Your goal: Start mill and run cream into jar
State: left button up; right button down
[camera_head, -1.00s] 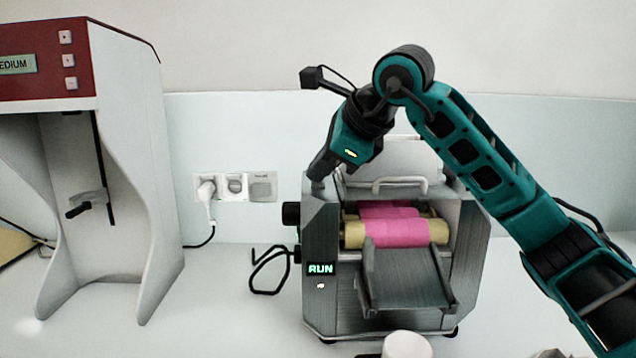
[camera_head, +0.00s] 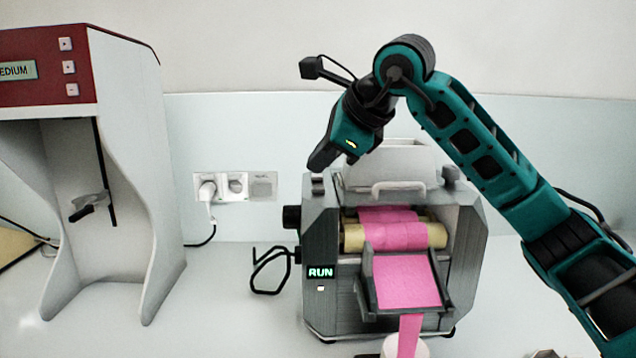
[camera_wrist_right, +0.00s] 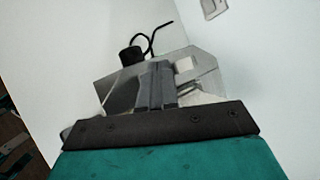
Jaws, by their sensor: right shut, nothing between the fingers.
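The grey mill (camera_head: 335,290) stands on the counter with RUN lit on its small display (camera_head: 320,272). Pink cream (camera_head: 405,281) coats its rollers (camera_head: 395,236), covers the sloping apron and hangs as a ribbon (camera_head: 408,335) into the white jar (camera_head: 392,346). The jar stands below the apron, cut by the picture's bottom edge. My right gripper (camera_head: 318,162) is shut and empty, just above the mill's top left corner. The right wrist view shows its closed fingers (camera_wrist_right: 156,85) over the mill top (camera_wrist_right: 118,88). My left gripper is out of view.
A white and red machine (camera_head: 130,200) with a display and buttons stands at the left. A wall socket (camera_head: 235,186) with a plug is behind. The counter between the two machines is otherwise clear.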

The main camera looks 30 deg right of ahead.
aim_at(322, 188)
jog(key=shift+r+p, duration=1.75)
jog(key=shift+r, duration=0.5)
jog(key=shift+f, duration=0.1)
